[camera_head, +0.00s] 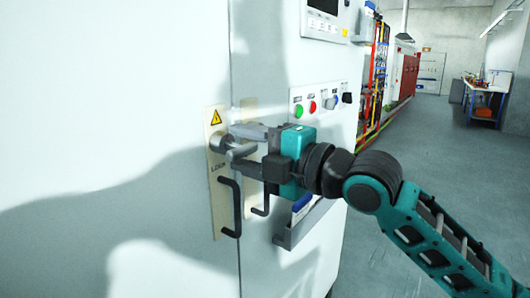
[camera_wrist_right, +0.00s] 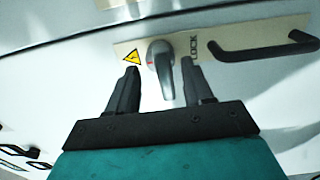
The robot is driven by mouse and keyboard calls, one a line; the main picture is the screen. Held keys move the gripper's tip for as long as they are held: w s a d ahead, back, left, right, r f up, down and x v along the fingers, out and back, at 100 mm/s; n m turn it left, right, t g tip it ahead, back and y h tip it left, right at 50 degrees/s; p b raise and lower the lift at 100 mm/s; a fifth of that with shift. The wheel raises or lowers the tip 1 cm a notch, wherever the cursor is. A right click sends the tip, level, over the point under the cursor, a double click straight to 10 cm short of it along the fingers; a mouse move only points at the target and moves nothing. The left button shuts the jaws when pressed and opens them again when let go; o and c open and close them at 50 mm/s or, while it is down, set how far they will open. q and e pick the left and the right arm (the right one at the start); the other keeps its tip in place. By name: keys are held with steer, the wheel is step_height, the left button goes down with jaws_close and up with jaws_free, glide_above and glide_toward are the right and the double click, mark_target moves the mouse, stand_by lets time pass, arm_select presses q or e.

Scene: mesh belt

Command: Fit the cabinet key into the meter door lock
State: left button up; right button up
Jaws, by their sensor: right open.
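The meter door lock sits on a cream plate (camera_head: 217,205) marked LOCK, with a yellow warning triangle, on the white cabinet door. A grey metal piece (camera_wrist_right: 160,56) with a rounded head and a narrower stem stands out from this plate. I cannot tell whether it is the cabinet key or the lock's own handle. My right gripper (camera_head: 236,149) is at the lock; in the right wrist view (camera_wrist_right: 160,72) its fingers are open, one on each side of the grey piece, with gaps visible. No separate key shows. My left gripper is out of view.
A black pull handle (camera_head: 236,207) stands out from the plate just below the lock. To the right are a row of push buttons (camera_head: 312,106) and a grey document holder (camera_head: 302,224). A workbench (camera_head: 487,98) stands far back; the floor at right is clear.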

steer(key=b+v, duration=0.1)
steer(key=v, duration=1.1)
steer(key=shift+s+d+b, duration=0.25)
steer(key=shift+b, duration=0.05)
